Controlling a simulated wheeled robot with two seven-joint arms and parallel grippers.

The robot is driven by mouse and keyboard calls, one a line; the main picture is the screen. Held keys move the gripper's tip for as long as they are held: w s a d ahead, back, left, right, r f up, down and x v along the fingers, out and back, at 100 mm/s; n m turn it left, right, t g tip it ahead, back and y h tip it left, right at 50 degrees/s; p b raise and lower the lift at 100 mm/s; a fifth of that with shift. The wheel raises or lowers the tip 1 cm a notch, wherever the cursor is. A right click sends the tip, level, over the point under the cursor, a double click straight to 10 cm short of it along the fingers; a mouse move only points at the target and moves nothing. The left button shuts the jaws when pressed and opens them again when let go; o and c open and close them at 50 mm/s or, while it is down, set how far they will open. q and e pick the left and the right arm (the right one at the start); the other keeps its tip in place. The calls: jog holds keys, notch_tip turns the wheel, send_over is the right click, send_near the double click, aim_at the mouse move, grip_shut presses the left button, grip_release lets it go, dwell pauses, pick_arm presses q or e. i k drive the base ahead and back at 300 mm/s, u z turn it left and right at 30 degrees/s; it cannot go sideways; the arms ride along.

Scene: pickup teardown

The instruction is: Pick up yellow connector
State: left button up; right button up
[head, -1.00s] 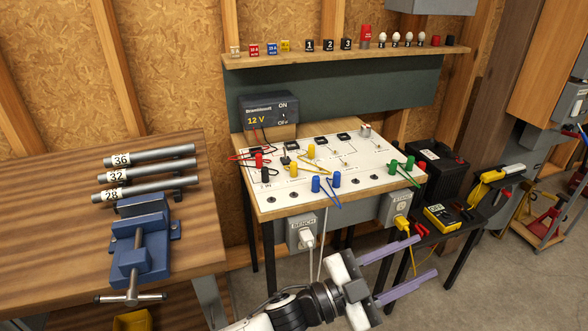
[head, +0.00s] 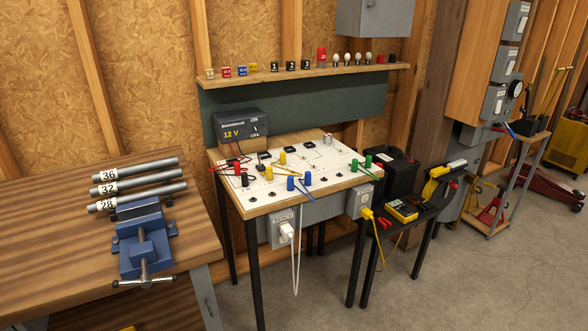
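A yellow connector pair stands on the white circuit board (head: 325,194). One yellow plug (head: 282,158) stands near the back middle of the board, and a second yellow plug (head: 269,173) stands a little nearer and to its left. A thin yellow lead shows beside them. Blue plugs (head: 291,183) stand just in front, and green plugs (head: 368,161) stand to the right. Neither of my grippers is in view.
A 12 V supply box (head: 238,130) stands behind the board. A bench with a blue vise (head: 145,243) and several pipes is at left. A small black table holds a yellow meter (head: 401,209). Floor (head: 480,270) is clear at lower right.

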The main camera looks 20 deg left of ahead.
aim_at(270, 171)
jog(key=z, duration=0.15)
jog(key=i, duration=1.3)
jog(key=u, duration=1.1)
jog(key=i, duration=0.8)
jog(key=u, duration=0.8)
